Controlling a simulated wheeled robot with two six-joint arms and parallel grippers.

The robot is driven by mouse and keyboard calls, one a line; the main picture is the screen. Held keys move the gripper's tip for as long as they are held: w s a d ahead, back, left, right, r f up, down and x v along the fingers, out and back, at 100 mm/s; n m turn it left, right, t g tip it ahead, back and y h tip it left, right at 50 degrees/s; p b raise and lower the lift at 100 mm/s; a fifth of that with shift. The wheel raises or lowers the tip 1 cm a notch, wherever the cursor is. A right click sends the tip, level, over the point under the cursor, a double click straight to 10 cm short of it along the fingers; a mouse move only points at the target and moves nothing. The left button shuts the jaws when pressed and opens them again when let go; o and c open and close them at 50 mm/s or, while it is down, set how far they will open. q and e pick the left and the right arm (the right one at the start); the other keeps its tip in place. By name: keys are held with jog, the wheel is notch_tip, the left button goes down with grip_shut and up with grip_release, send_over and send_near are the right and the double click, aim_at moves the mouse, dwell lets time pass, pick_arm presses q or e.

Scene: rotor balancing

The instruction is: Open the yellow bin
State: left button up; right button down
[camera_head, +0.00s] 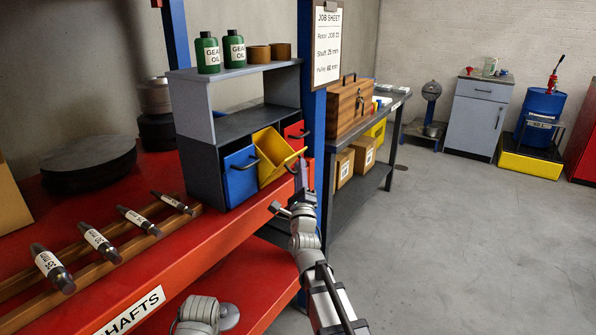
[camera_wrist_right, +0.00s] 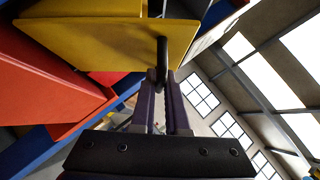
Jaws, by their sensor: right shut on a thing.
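The yellow bin (camera_head: 275,168) is tipped out of the dark cabinet, its open top showing, between a blue bin (camera_head: 241,178) and a red bin (camera_head: 295,132). Its black handle (camera_head: 294,163) is at its front edge. My right gripper (camera_head: 303,176) is at this handle. In the right wrist view, my right gripper (camera_wrist_right: 165,88) is shut on the black handle (camera_wrist_right: 162,52) of the yellow bin (camera_wrist_right: 95,45). My left gripper is not in view.
The cabinet (camera_head: 196,150) stands on a red bench (camera_head: 225,238) beside a blue post (camera_head: 313,110). Green oil bottles (camera_head: 208,52) stand on its top shelf. Several shafts (camera_head: 97,242) lie in a wooden rack at left.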

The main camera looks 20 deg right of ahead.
dwell(0.4)
jog(key=c, duration=0.9)
grip_release()
jog(key=shift+s+f, duration=0.1)
jog(key=shift+f, duration=0.05)
jog(key=b+v, duration=0.3)
jog(key=v, duration=0.4)
jog(key=shift+s+f+b, duration=0.15)
jog(key=shift+s+b, duration=0.1)
jog(key=shift+b, duration=0.1)
jog(key=shift+c, duration=0.5)
